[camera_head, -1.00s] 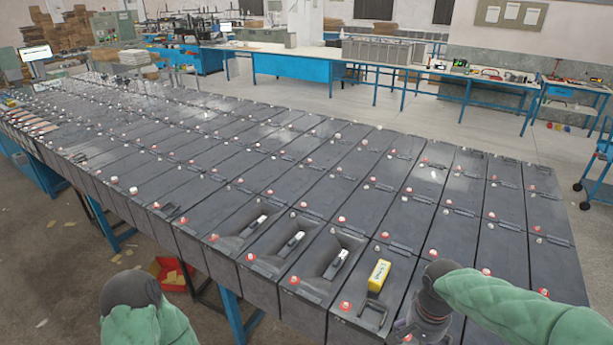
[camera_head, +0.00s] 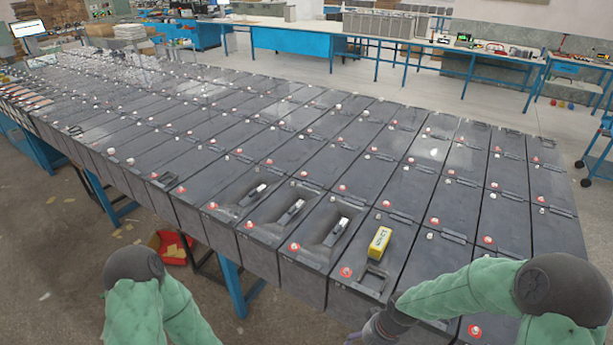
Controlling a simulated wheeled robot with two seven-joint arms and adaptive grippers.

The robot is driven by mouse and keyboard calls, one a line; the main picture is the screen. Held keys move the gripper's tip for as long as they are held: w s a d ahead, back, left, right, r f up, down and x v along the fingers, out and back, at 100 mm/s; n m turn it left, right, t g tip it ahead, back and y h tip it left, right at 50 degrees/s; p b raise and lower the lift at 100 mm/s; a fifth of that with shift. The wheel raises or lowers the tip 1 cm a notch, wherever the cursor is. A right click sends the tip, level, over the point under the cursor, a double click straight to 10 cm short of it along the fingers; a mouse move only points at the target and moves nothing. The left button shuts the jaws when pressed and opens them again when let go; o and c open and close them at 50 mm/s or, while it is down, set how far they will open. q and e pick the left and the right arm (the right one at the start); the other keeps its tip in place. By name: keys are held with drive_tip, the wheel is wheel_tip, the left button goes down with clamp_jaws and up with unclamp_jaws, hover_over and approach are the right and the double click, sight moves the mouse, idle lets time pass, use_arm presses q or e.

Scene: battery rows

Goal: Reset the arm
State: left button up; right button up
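My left arm, with a green padded sleeve, comes in at the bottom left, off the table's front edge. Its gripper is out of the frame. My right arm reaches in from the bottom right over the front batteries. Its dark wrist end (camera_head: 378,326) is cut by the bottom edge, and the fingertips do not show. Rows of dark grey batteries (camera_head: 330,165) with red and pale terminals cover the long table. A yellow block (camera_head: 380,242) stands on a front battery, just left of and beyond my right wrist, apart from it.
Several front batteries have recessed tops holding pale-tipped pieces (camera_head: 343,224). A red box (camera_head: 172,247) lies on the floor at the left. Blue-legged benches (camera_head: 290,41) stand at the back. A blue cart (camera_head: 598,150) is at the far right.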

drive_tip(key=s+a+f+b, duration=0.2)
drive_tip(key=s+f, duration=0.3)
drive_tip(key=f, duration=0.4)
drive_tip(key=s+a+f+n+y+b, duration=0.1)
drive_tip(key=s+a+f, duration=0.3)
drive_tip(key=f, duration=0.6)
drive_tip(key=shift+s+f+b, duration=0.15)
drive_tip(key=shift+s+b, duration=0.4)
drive_tip(key=shift+b, duration=0.35)
